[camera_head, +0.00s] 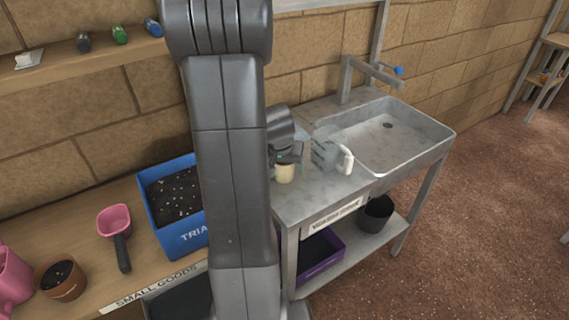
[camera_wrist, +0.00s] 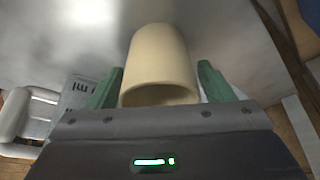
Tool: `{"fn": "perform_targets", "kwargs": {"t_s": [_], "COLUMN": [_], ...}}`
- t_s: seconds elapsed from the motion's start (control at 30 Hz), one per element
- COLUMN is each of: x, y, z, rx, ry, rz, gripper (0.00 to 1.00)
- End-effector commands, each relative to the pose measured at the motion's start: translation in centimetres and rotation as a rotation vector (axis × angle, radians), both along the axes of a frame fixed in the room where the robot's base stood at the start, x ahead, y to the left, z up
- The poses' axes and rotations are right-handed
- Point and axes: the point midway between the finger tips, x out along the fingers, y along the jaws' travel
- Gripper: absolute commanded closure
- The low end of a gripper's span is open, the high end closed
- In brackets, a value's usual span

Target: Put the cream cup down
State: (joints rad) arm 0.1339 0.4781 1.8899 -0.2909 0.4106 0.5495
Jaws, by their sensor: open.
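The cream cup (camera_head: 285,173) stands on the grey metal counter (camera_head: 318,192) left of the sink, in the head view. In the wrist view the cream cup (camera_wrist: 160,62) sits between my two green fingers, with its rim towards my palm. My gripper (camera_head: 287,156) is right above and around the cup in the head view, partly hidden behind my own arm. In the wrist view my gripper (camera_wrist: 158,82) is open, with a finger on each side of the cup and a gap showing at the sides.
A grey jug with a pale handle (camera_head: 328,152) stands close right of the cup. The sink (camera_head: 400,140) with its tap (camera_head: 365,70) lies beyond. A blue tray of soil (camera_head: 172,205) and a pink scoop (camera_head: 115,222) are on the wooden bench at left.

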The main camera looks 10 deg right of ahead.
Motion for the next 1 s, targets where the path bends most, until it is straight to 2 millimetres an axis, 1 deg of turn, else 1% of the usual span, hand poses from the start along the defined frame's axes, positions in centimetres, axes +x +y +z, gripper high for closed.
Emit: {"fn": "perform_targets", "kwargs": {"t_s": [0.17, 0.5, 0.7, 0.83, 1.0], "x": [-0.3, -2.5, -3.6, -4.0, -4.2], "y": [0.2, 1.2, 1.7, 1.9, 2.0], "z": [1.5, 7.2, 9.9, 10.9, 11.3], "rx": [-0.001, -0.001, 0.000, 0.000, 0.000], "ry": [-0.004, -0.005, -0.003, -0.001, -0.001], "rz": [0.000, 0.002, -0.001, 0.000, 0.000], "gripper": [0.26, 0.26, 0.26, 0.26, 0.26]}}
